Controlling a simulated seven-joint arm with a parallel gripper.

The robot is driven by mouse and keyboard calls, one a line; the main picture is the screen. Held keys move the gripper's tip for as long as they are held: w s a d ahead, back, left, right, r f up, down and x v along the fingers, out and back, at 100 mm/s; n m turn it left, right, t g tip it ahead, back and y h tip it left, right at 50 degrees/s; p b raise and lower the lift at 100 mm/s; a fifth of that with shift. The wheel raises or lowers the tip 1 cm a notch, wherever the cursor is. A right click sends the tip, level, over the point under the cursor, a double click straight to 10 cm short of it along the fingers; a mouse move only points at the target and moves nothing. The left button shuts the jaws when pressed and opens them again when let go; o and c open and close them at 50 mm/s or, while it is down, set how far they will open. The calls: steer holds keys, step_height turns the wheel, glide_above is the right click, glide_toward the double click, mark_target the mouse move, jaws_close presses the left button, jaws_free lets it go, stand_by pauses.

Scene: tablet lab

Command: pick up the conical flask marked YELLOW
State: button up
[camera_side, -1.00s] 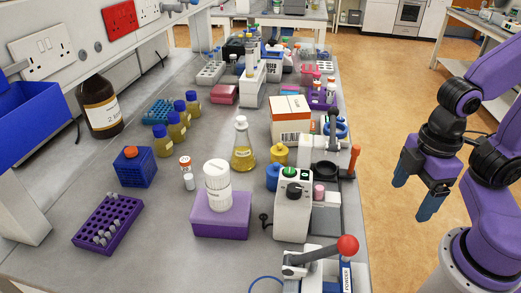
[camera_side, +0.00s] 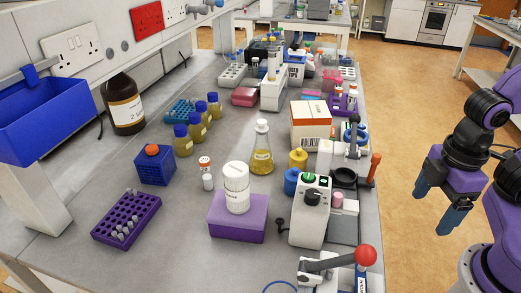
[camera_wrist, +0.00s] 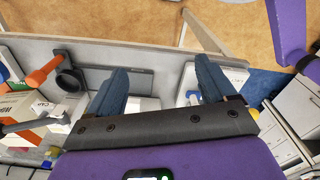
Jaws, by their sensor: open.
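The conical flask (camera_side: 262,160) holds yellow liquid and has a white cap. It stands upright on the grey bench, near the middle of the side view, with a label too small to read there. My gripper (camera_side: 436,206) is to the right of the bench, over the floor side, well apart from the flask. Its two blue fingers are apart with nothing between them. In the wrist view my gripper (camera_wrist: 158,85) is also open and empty, above the bench edge and equipment. I cannot make out the flask in the wrist view.
Close around the flask are a yellow pot (camera_side: 298,159), a white tub (camera_side: 236,187) on a purple block (camera_side: 238,226), and a grey-white device (camera_side: 310,211). An orange-white box (camera_side: 310,125) stands behind right. Several blue-capped bottles (camera_side: 198,124) stand left. A red-knobbed lever (camera_side: 366,255) is at the front.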

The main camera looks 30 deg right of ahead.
steer(key=shift+c, duration=1.4)
steer(key=shift+r, duration=0.1)
